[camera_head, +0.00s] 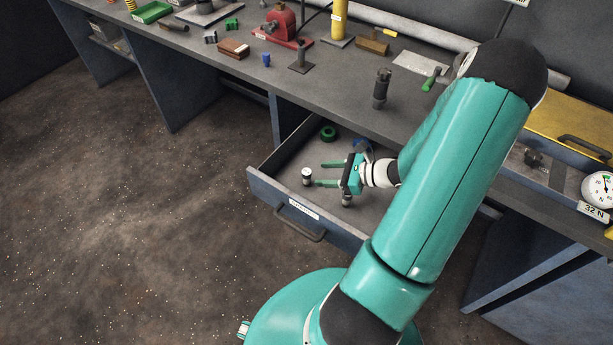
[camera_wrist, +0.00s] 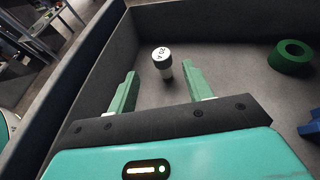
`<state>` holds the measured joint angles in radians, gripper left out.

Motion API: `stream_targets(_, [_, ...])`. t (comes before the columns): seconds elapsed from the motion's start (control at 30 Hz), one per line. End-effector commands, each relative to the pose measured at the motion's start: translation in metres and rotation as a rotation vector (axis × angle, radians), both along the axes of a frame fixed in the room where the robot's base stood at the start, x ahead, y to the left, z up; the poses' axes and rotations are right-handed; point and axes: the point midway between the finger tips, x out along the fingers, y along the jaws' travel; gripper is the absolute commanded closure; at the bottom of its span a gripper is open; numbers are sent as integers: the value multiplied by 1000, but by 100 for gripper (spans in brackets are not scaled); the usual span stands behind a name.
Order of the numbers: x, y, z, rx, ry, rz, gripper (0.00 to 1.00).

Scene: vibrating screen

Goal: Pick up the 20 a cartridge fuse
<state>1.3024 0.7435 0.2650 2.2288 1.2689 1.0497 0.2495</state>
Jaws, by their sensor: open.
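The 20 A cartridge fuse (camera_wrist: 163,62) is a small white cylinder with a dark band and "20 A" on its top. It stands upright in the open drawer, and it also shows in the head view (camera_head: 306,177) near the drawer's left side. My gripper (camera_wrist: 160,84) is open, with green fingers spread apart and pointing at the fuse. The fuse is just beyond the fingertips, roughly centred between them, and nothing is held. In the head view my gripper (camera_head: 322,174) reaches into the drawer from the right.
The drawer (camera_head: 265,187) has raised walls around the fuse. A green ring (camera_head: 328,133) lies at its back, with a blue item (camera_head: 362,145) nearby. Another small cylinder (camera_head: 346,199) stands below my gripper. The bench (camera_head: 340,95) above carries tools and parts.

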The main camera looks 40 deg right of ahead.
Motion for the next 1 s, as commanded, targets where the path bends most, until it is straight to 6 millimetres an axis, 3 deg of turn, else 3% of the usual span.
stream_targets(0.27, [19, 13, -8, 0, 0, 1, 49])
stream_targets(0.5, [47, 31, -20, 1, 0, 2, 49])
stream_targets(0.8, [53, 35, -22, -1, 0, 0, 49])
stream_targets(0.87, [53, 35, -22, -1, 0, 0, 57])
stream_targets(1.0, [53, 35, -22, -1, 0, 0, 85])
